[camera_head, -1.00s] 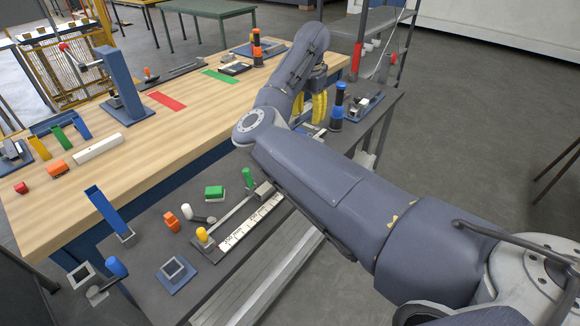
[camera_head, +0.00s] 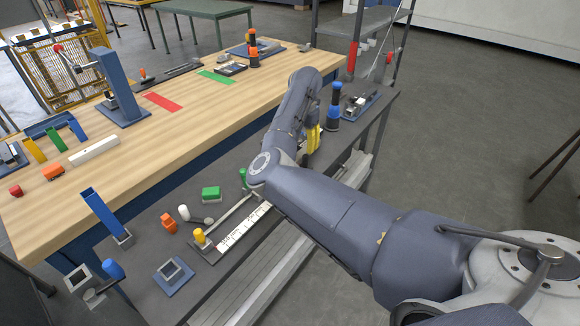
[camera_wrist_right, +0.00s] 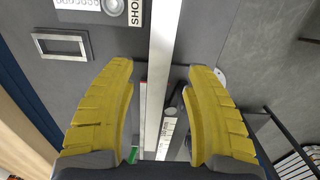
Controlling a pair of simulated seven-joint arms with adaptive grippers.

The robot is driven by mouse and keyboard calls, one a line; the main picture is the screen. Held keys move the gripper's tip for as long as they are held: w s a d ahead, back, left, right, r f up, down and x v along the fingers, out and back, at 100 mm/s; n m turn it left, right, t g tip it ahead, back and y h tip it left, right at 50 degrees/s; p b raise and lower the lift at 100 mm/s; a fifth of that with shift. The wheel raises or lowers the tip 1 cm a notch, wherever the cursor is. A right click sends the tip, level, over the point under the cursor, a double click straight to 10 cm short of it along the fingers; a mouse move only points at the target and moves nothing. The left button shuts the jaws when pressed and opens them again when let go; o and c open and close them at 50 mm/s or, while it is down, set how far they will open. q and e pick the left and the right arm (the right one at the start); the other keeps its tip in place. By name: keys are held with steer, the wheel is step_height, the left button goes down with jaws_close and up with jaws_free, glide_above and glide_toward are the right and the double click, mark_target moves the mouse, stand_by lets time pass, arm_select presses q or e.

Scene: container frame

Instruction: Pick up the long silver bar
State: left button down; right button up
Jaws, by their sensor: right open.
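In the right wrist view a long, straight silver bar (camera_wrist_right: 166,40) runs from the top edge down between the two yellow fingers of my right gripper (camera_wrist_right: 160,75). The gripper is open, with a finger on each side of the bar and a gap to both. I cannot tell how far the bar is below the fingertips. In the head view my right gripper (camera_head: 314,137) points down over the far part of the grey bench, and my right arm hides much of the bench there. My left gripper is not in view.
A blue-and-black cylinder (camera_head: 334,103) stands close to the right of the gripper. A green block (camera_head: 211,193), a yellow-knobbed slide (camera_head: 200,237) and a small blue-based frame (camera_head: 174,272) are on the near bench. The wooden table (camera_head: 150,145) is to the left.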

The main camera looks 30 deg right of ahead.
mark_target(301, 153)
steer(key=shift+a+f, duration=0.1)
steer(key=shift+f, duration=2.1)
steer(key=shift+c, duration=0.5)
jaws_close()
